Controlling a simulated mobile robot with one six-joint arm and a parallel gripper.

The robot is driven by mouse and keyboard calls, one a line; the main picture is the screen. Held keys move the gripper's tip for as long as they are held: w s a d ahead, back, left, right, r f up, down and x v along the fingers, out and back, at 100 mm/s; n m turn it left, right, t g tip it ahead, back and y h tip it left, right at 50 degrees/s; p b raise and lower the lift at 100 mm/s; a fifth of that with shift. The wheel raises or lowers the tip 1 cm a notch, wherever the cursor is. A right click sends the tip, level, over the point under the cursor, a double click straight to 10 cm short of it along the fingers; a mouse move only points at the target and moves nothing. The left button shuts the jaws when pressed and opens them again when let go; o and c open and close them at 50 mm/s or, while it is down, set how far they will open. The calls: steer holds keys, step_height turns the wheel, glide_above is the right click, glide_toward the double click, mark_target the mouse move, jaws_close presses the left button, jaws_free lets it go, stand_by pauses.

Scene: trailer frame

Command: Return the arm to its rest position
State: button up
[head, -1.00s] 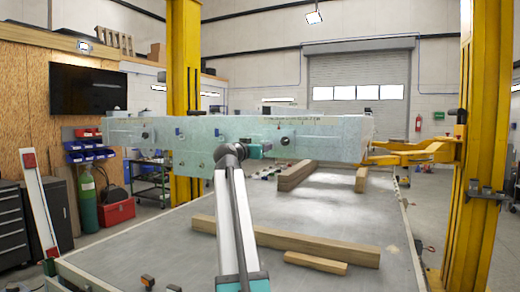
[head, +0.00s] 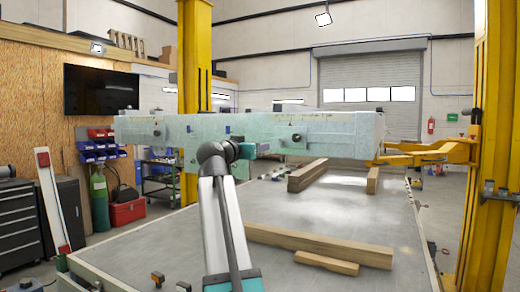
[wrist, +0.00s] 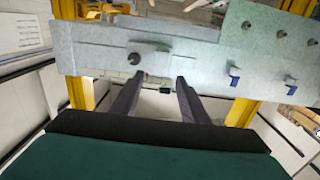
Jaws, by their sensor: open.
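My gripper (wrist: 158,82) shows in the wrist view with its two dark fingers apart and nothing between them. The fingertips point toward the pale galvanized trailer beam (wrist: 100,50), which crosses the upper part of that view. I cannot tell how far the tips are from it. In the head view my arm rises from the bottom centre and bends at a dark joint in front of the beam (head: 345,130). The gripper itself is hidden there. The beam carries dark round knobs and small blue clips (wrist: 234,76).
A grey platform (head: 330,215) lies below, with wooden beams (head: 320,245) on it. Yellow lift posts (head: 490,150) stand right and left, with a yellow lift arm (head: 430,152) by the beam's right end. A red toolbox (head: 128,212) and drawer cabinet (head: 18,225) stand left.

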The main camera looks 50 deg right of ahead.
steer(key=shift+s+a, duration=0.1)
steer(key=shift+a, duration=0.25)
stand_by(0.3)
